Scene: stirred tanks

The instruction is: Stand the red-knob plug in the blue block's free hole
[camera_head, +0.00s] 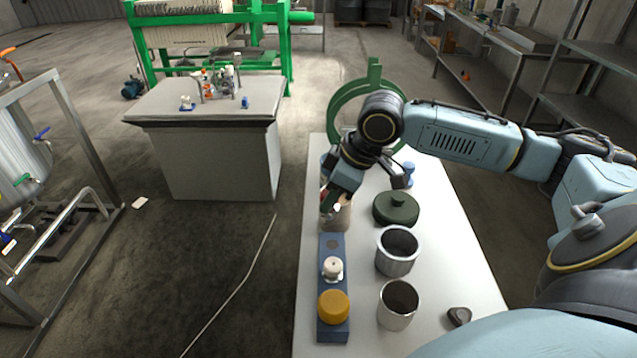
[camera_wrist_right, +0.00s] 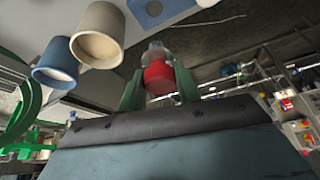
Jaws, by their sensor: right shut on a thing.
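The red-knob plug is gripped by my right gripper (camera_head: 330,198); its red knob (camera_wrist_right: 157,77) sits between the two green fingers in the wrist view, with a grey metallic part beyond it. In the head view the arm hides most of it. The gripper is over the table beside or above a beige cup (camera_head: 343,219), beyond the far end of the blue block (camera_head: 333,341). The block carries a white-knob plug (camera_head: 332,268) and a yellow knob (camera_head: 333,306). Its far end shows a dark round hole (camera_head: 333,243) with nothing standing in it. My left gripper is out of view.
Two grey metal cups (camera_head: 397,251) (camera_head: 398,305) and a dark green lid (camera_head: 395,209) stand right of the block. A green ring frame (camera_head: 335,105) rises at the back. A blue cup (camera_wrist_right: 55,65) stands beside the beige one. A small dark object (camera_head: 459,316) lies near right.

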